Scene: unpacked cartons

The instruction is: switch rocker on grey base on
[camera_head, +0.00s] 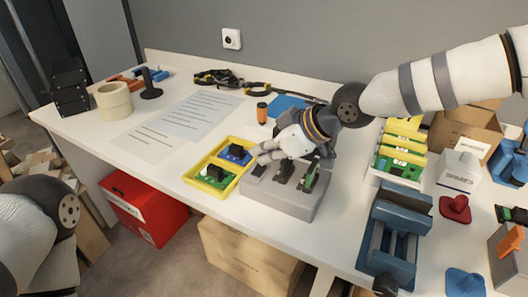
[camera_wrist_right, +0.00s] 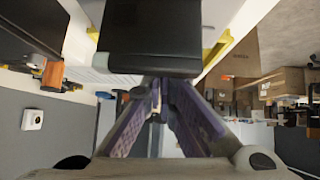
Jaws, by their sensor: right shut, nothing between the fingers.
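The grey base (camera_head: 268,203) is a blocky housing near the middle of the table, with dark and green parts (camera_head: 308,181) on its top. One dark upright part (camera_head: 284,172) on it may be the rocker; its on or off position cannot be made out. My right gripper (camera_head: 264,156) is shut and empty, over the back left of the base. In the right wrist view its purple-grey fingers (camera_wrist_right: 158,84) meet just below a large black block (camera_wrist_right: 150,45); I cannot tell whether they touch. My left arm shows at lower left, but its gripper is out of view.
A yellow tray (camera_head: 203,186) with green and blue boards stands left of the base. A blue vise-like fixture (camera_head: 387,262) stands to the right, with a rack of green boards (camera_head: 398,170) behind.

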